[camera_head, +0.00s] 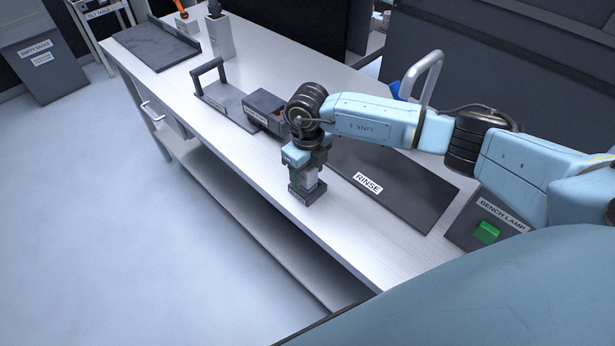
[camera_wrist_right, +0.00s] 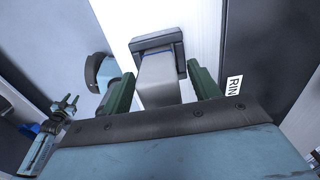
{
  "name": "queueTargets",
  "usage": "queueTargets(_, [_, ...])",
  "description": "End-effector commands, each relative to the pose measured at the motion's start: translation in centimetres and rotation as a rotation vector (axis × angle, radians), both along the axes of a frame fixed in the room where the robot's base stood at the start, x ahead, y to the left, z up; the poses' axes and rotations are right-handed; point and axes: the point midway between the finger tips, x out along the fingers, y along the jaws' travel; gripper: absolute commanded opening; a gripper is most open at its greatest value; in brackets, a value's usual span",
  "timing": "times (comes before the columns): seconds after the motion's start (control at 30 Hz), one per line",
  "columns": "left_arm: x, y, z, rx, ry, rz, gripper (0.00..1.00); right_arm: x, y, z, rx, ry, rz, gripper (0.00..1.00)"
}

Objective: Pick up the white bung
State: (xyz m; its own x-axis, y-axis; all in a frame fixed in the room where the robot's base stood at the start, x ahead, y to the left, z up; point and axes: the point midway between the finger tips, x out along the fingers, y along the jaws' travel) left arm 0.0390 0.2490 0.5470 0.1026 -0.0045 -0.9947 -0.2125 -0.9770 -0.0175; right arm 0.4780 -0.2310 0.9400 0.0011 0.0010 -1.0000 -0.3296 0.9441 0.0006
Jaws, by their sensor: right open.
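The white bung (camera_head: 311,179) is a pale upright block in a small dark holder (camera_head: 303,196) near the front edge of the bench. In the right wrist view the bung (camera_wrist_right: 159,88) stands between my two green fingers, with the dark holder (camera_wrist_right: 150,42) at its far end. My right gripper (camera_head: 307,174) points down over it; in the wrist view the gripper (camera_wrist_right: 160,72) is open, with a finger on each side of the bung. Whether either finger touches it I cannot tell.
A dark mat labelled RINSE (camera_head: 410,189) lies right of the holder. A dark box (camera_head: 263,107) and a handled plate (camera_head: 222,99) are behind it, left. The bench lamp box with a green button (camera_head: 486,232) is at right. The bench front edge is close.

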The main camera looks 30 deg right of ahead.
Motion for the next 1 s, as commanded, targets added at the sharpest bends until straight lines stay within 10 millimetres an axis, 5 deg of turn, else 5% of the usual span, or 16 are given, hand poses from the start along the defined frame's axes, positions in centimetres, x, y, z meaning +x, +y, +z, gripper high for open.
queueTargets(0.17, [-0.7, 0.0, -0.1, 0.000, 0.011, 0.000, 0.36, 0.0, 0.0, 0.0, 0.000, 0.000, 0.000, 0.58])
queueTargets(0.53, [-0.8, 0.0, -0.1, 0.001, 0.013, 0.000, 0.36, 0.0, 0.0, 0.1, 0.000, 0.000, 0.000, 0.11])
queueTargets(0.8, [-0.8, 0.0, -0.1, 0.001, 0.013, -0.001, 0.36, 0.1, 0.0, 0.5, 0.001, -0.002, -0.001, 0.11])
queueTargets(1.0, [-0.8, 0.0, -0.2, 0.001, 0.013, -0.001, 0.36, 0.2, 0.0, 3.6, 0.001, -0.005, 0.001, 0.11])
